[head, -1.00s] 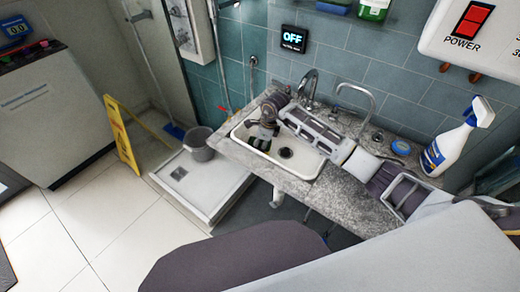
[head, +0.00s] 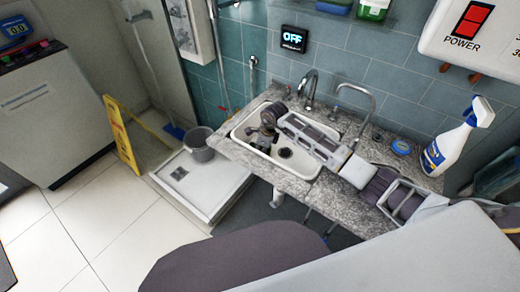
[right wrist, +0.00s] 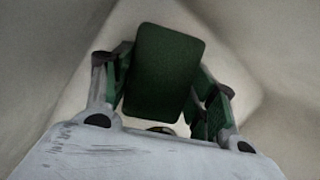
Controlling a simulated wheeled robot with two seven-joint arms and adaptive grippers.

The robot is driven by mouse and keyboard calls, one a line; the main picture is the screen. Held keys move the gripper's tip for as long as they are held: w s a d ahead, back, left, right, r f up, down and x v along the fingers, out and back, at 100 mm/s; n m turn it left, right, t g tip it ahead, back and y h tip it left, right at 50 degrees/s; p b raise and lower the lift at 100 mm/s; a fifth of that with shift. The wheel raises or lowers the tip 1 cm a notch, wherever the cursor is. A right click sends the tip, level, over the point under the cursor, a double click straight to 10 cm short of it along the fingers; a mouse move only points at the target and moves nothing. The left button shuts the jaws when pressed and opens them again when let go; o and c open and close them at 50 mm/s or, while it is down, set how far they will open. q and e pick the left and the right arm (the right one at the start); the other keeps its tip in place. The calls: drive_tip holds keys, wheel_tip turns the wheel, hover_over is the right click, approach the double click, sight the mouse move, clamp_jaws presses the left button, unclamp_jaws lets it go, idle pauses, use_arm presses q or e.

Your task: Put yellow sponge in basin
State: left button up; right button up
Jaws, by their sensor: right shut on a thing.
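The white basin (head: 303,166) is set into the grey stone counter, with a dark drain in its floor. My right arm reaches across it from the right. My right gripper (head: 262,140) points down inside the basin's left part. In the right wrist view my right gripper (right wrist: 163,92) is shut on a block with a dark green face (right wrist: 164,72), which looks like the sponge's scouring side. No yellow face shows. Pale basin walls surround it. I cannot tell whether the block touches the basin floor. My left gripper is not in view.
A spray bottle (head: 455,140) and a small blue tin (head: 401,147) stand on the counter's right. A grey bucket (head: 197,143) sits on the shower tray (head: 205,190) at left.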

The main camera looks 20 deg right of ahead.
drive_tip(key=o, duration=0.7)
drive_tip(key=v, duration=1.2)
idle(0.5)
